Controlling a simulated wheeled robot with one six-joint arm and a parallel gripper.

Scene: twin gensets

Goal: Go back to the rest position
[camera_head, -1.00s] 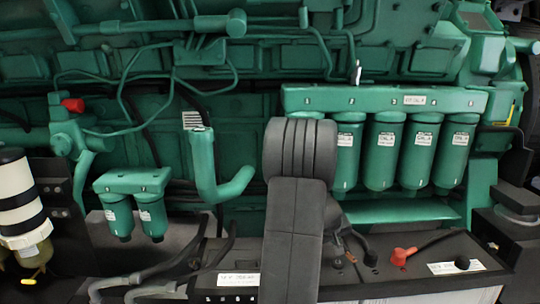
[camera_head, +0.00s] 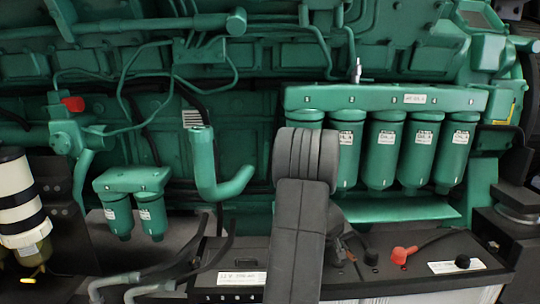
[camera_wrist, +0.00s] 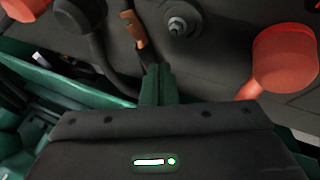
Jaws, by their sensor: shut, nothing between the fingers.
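My gripper (camera_wrist: 157,72) shows in the wrist view as two narrow dark green fingers pressed together, with nothing between them. Its dark body fills the bottom of that view. The fingers appear over the dark battery top (camera_wrist: 215,60), between a bolt terminal (camera_wrist: 177,26) and the body. In the head view my black arm stands upright at the centre, and my gripper is hidden behind it. The rest position itself is not marked in either view.
A red terminal cap (camera_wrist: 284,58) lies right of my fingers; a red cap (camera_head: 400,254) also shows in the head view. Green filters (camera_head: 382,150) hang behind my arm at right, with smaller ones (camera_head: 117,214) at left. The green engine block (camera_head: 130,100) fills the back.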

